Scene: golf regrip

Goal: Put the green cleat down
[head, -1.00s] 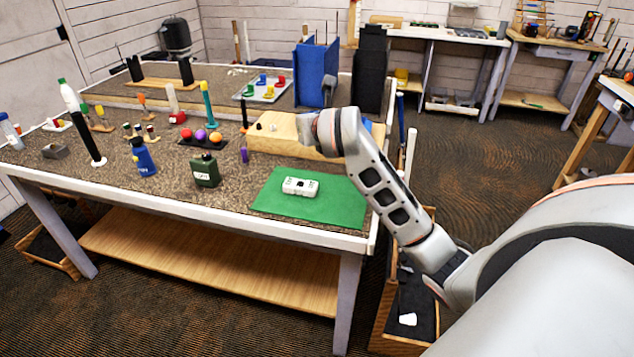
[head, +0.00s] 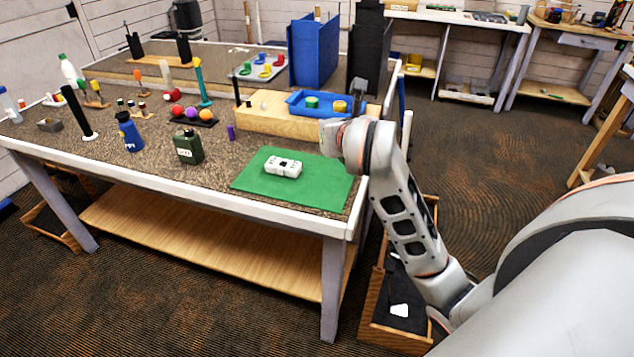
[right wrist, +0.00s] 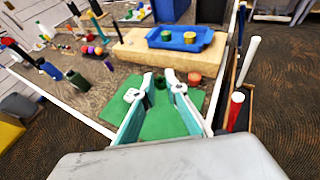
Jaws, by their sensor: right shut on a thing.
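My right gripper (right wrist: 160,83) is shut on a small dark green piece, the green cleat (right wrist: 160,80), between its pale fingertips in the right wrist view. They are above the green mat (right wrist: 165,124), beside a white device (right wrist: 131,95). In the head view, my right gripper (head: 332,135) is near the mat's back right corner, and its wrist hides the cleat. The green mat (head: 300,190) lies at the table's front right, with the white device (head: 283,167) on it. My left gripper is not in view.
A blue tray (head: 318,112) holding green and yellow pieces sits on a wooden block (head: 262,122) behind the mat. An orange-red round piece (right wrist: 194,77) is right of the fingertips. A green canister (head: 188,148) stands left. The mat's front is clear.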

